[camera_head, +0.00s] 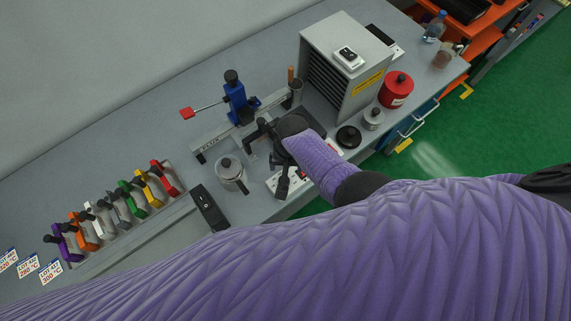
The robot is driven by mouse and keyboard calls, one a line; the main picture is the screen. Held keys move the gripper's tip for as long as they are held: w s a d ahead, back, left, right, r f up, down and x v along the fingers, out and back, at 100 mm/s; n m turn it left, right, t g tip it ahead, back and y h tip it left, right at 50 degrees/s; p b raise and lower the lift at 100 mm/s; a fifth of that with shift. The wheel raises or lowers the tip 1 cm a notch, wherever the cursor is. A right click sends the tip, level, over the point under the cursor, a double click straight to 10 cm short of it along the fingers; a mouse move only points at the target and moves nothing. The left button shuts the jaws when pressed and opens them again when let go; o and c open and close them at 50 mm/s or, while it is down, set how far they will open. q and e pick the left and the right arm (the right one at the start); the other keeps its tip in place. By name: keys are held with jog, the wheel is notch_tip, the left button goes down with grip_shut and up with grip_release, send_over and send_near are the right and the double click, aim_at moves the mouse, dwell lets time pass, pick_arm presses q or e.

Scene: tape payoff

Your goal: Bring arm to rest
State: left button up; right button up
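One of my arms, in a purple quilted sleeve, fills the bottom of the view. It looks to come in from the right, so I take it as my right arm. Its dark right gripper (262,132) is over the workbench (120,150), between a blue press-like device (236,102) with a red-ended lever and a silver pot (231,172). The fingers are dark, small and partly covered by the wrist, so I cannot tell whether they are open or hold anything. My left gripper is not in view.
A grey louvred cabinet (340,62) and a red canister (396,89) stand right of the gripper. A black box (209,207) and several coloured clamp-like holders (131,197) stand to the left. An orange shelf (481,40) stands far right. Green floor (510,105) is open at right.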

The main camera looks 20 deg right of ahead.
jog(key=shift+s+d+r, duration=0.1)
dwell(0.4)
jog(key=s+d+r+n+t, duration=0.2)
jog(key=s+d+r+n, duration=0.1)
jog(key=s+r, duration=0.45)
jog(key=s+d+r+n+t, duration=0.1)
jog(key=s+d+r+n, duration=0.15)
jog(key=s+r, duration=0.5)
notch_tip(320, 180, down, 35)
jog(key=s+g+b, duration=0.1)
jog(key=s+b, duration=0.1)
jog(key=b, duration=1.5)
jog(key=s+d+f+b, duration=0.1)
jog(key=s+f+b, duration=0.3)
jog(key=f, duration=0.5)
jog(key=s+d+f+g+b, duration=0.1)
jog(key=s+f+b, duration=0.4)
jog(key=s+f, duration=0.3)
notch_tip(320, 180, down, 2)
jog(key=shift+s+d+n+g+h+b, duration=0.3)
jog(key=shift+s+d+n+h, duration=0.05)
jog(key=shift+n+h, duration=0.1)
